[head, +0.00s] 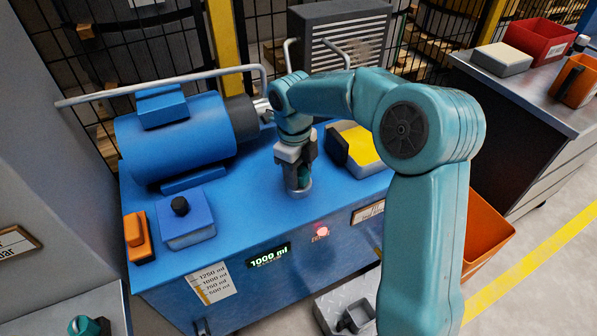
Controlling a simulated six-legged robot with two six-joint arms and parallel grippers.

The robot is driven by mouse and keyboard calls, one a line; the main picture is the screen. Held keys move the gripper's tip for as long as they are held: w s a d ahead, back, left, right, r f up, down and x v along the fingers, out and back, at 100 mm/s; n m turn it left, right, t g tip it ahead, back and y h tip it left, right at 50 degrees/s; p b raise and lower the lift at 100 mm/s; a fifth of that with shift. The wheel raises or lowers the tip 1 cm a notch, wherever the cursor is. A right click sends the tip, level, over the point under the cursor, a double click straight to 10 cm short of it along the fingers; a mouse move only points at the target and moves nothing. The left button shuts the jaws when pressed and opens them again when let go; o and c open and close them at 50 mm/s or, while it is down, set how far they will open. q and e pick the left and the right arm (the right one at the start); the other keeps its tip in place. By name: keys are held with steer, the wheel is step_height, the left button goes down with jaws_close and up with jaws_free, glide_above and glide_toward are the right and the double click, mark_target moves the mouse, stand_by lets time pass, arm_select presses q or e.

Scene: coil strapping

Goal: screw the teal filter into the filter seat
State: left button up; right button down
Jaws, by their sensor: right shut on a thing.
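My right gripper (297,164) points down over the blue power unit (235,225) and is shut on the teal filter (304,174). Only a small strip of the filter shows between the dark fingers. The filter stands roughly upright. Below it is the filter seat (299,190), a grey round collar on the top of the unit. The filter's lower end is at the seat, but the fingers hide how deep it sits. My left gripper is not in view.
A blue motor (175,140) lies left of the gripper, with a grey pipe (160,86) behind. A yellow-topped box (357,146) stands close on the right. A blue box with a black knob (186,222) and an orange block (138,237) stand front left. A display (269,255) reads 1000 ml.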

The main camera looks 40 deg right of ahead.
mark_target(299, 171)
steer(key=shift+m, duration=0.9)
steer(key=shift+c, duration=2.1)
jaws_free()
step_height(299, 171, up, 4)
steer(key=p, duration=0.3)
steer(key=shift+f, duration=0.15)
steer(key=shift+f, duration=0.1)
